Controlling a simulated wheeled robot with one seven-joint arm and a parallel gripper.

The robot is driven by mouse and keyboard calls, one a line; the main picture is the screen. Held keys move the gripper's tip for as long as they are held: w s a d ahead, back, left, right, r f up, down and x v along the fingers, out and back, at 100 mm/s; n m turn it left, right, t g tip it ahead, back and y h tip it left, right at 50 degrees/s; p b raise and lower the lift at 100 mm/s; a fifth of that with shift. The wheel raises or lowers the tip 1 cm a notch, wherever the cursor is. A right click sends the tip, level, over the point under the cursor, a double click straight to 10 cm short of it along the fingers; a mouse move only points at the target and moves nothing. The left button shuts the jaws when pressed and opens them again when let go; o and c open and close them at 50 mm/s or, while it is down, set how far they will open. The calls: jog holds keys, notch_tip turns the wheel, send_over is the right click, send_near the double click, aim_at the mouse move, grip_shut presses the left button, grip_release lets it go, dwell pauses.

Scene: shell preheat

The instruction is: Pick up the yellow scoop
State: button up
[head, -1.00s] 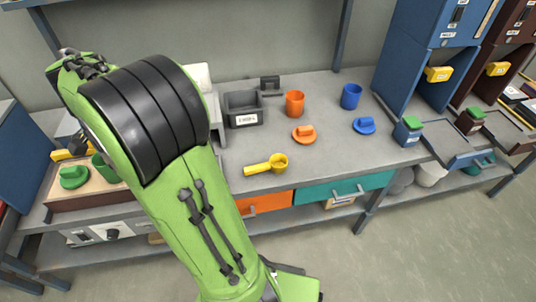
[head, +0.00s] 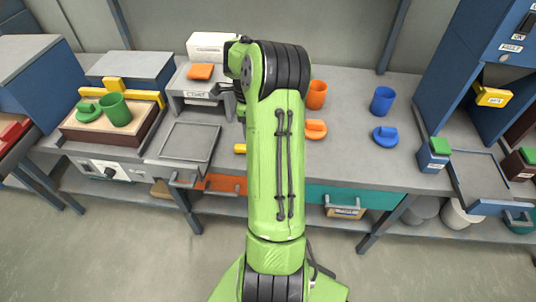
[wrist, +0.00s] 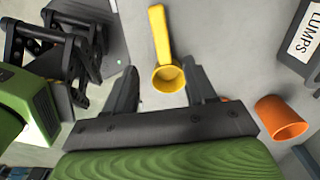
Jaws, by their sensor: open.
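The yellow scoop (wrist: 166,62) lies on the grey workbench in the wrist view, its round cup toward my gripper and its handle pointing away. In the head view only a small yellow end of the scoop (head: 240,148) shows at the left edge of my green arm, which hides the rest. My gripper (wrist: 163,85) is open and empty, its two dark fingers to either side of the scoop's cup in the picture. I cannot tell how far the fingers are above the bench. In the head view my gripper is hidden behind my arm.
An orange cup (head: 317,95) and orange lid (head: 315,129) stand right of my arm, with a blue cup (head: 382,100) and blue lid (head: 385,136) farther right. A labelled box (wrist: 305,45) is near in the wrist view. Bench space between the orange and blue things is clear.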

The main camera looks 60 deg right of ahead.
notch_tip(320, 180, down, 5)
jog(key=shift+s+d+f+b, duration=0.1)
jog(key=shift+b, duration=0.45)
jog(key=f+b, duration=0.1)
jog(key=f, duration=0.1)
jog(key=f+b, duration=0.1)
jog(key=f, duration=0.2)
jog(key=shift+w+d+f, duration=0.1)
jog(key=shift+w+f, duration=0.1)
jog(key=shift+r, duration=0.15)
jog(key=shift+c, duration=0.3)
grip_shut()
